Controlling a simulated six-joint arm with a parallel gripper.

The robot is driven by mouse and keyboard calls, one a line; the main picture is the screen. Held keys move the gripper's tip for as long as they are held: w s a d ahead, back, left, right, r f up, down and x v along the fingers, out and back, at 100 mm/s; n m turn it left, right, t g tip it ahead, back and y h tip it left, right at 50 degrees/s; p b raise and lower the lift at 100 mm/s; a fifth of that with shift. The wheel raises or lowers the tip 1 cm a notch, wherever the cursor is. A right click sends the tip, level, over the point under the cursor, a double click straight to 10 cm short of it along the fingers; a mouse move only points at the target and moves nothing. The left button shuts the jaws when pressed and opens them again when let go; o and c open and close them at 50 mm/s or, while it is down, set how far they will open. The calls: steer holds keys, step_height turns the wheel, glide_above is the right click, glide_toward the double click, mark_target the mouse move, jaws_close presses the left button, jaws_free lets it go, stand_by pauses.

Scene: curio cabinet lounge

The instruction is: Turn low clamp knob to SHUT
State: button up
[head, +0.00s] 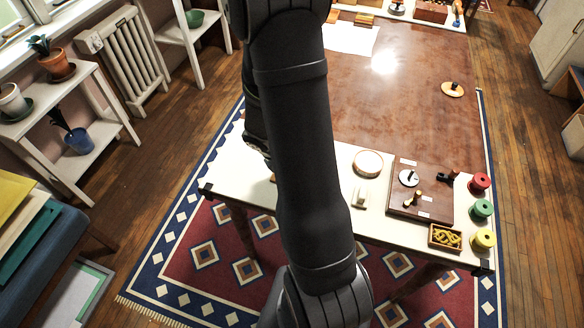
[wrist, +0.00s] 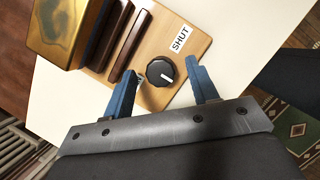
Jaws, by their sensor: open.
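The low clamp knob (wrist: 160,72) is a round black knob with a white pointer mark, on a light wooden board (wrist: 205,45) in the wrist view. The pointer mark faces lower right. The SHUT label (wrist: 180,38) is on the board at the knob's upper right, so the mark does not face it. My gripper (wrist: 161,70) is open, with a blue finger on either side of the knob. The left fingertip is close to the knob; whether it touches I cannot tell. A gap shows at the right finger. In the head view my arm hides the knob and gripper.
Dark upright slats (wrist: 118,40) and a brass-coloured block (wrist: 65,25) stand left of the knob. In the head view, a round wooden dish (head: 368,163), a dark board with controls (head: 433,196) and coloured spools (head: 481,208) occupy the table's right side.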

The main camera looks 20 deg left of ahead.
steer(key=shift+f, duration=0.1)
steer(key=c, duration=1)
steer(key=shift+m, duration=0.4)
steer(key=m, duration=0.2)
steer(key=m+g, duration=0.1)
steer(key=shift+w+m+g+h, duration=0.15)
steer(key=shift+m+g+h, duration=0.15)
steer(key=shift+m+h, duration=0.1)
steer(key=m, duration=0.2)
steer(key=m+g, duration=0.1)
steer(key=m, duration=0.1)
steer(key=shift+w+m+g, duration=0.15)
steer(key=shift+m+g, duration=0.15)
steer(key=m+g, duration=0.1)
steer(key=m, duration=0.3)
steer(key=shift+w+g, duration=0.1)
steer(key=shift+g, duration=0.3)
steer(key=m+g, duration=0.1)
steer(key=m, duration=0.3)
steer(key=shift+w+m+y, duration=0.1)
steer(key=shift+m+y, duration=0.2)
steer(key=shift+y, duration=0.1)
steer(key=shift+g, duration=0.3)
